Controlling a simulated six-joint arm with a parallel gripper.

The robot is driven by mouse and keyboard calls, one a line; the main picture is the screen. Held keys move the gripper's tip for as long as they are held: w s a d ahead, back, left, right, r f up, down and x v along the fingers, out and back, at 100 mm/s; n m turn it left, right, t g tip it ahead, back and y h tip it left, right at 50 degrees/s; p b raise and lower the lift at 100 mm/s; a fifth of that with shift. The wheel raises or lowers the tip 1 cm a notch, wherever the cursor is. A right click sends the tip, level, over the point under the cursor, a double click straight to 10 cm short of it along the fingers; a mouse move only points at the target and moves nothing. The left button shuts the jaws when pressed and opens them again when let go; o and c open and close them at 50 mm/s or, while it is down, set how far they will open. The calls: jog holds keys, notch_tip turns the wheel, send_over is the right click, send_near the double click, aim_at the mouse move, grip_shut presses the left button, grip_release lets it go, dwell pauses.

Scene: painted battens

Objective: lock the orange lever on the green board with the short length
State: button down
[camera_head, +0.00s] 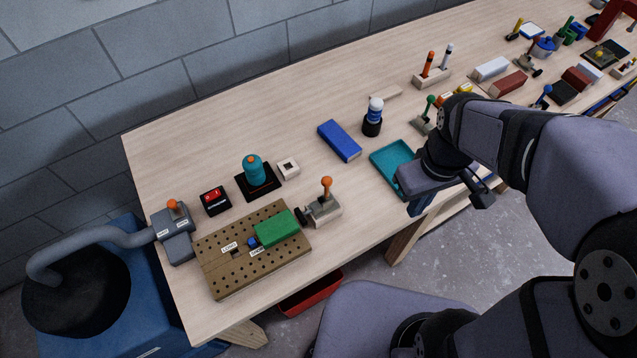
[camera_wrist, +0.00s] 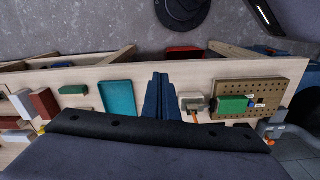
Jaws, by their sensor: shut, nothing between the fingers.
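A lever with an orange knob (camera_head: 326,182) stands on a pale base with a dark round end, touching or close to the right edge of a brown pegboard (camera_head: 222,282). A green block (camera_head: 276,228) lies on the pegboard beside it. A small blue piece (camera_head: 252,242) and two white labels sit left of the block; the lettering is too small to read surely. The wrist view also shows the green block (camera_wrist: 231,104) and lever base (camera_wrist: 193,103). My gripper (camera_head: 416,207) is shut and empty by the table's front edge, right of the lever; its fingers show in the wrist view (camera_wrist: 158,95).
A second orange-knobbed lever (camera_head: 173,205) is on a grey box with a hose. A teal tray (camera_head: 378,160) lies beside my gripper. The table between lever and tray is clear.

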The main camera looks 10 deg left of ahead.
jog(key=a+r+n+b, duration=0.2)
jog(key=a+n+b, duration=0.2)
jog(key=a+n, duration=0.7)
jog(key=a+r+n+b, duration=0.3)
jog(key=a+n+b, duration=0.1)
jog(key=a+n, duration=0.7)
jog(key=shift+s+a+r+n+t, duration=0.25)
jog(key=shift+s+a+n+t, duration=0.05)
jog(key=shift+a, duration=0.2)
jog(key=p, duration=0.4)
send_over(326, 190)
jog(key=s+a, duration=0.2)
notch_tip(326, 190, down, 11)
jog(key=shift+d, duration=0.25)
jog(key=shift+r, duration=0.1)
jog(key=shift+w+d, duration=0.15)
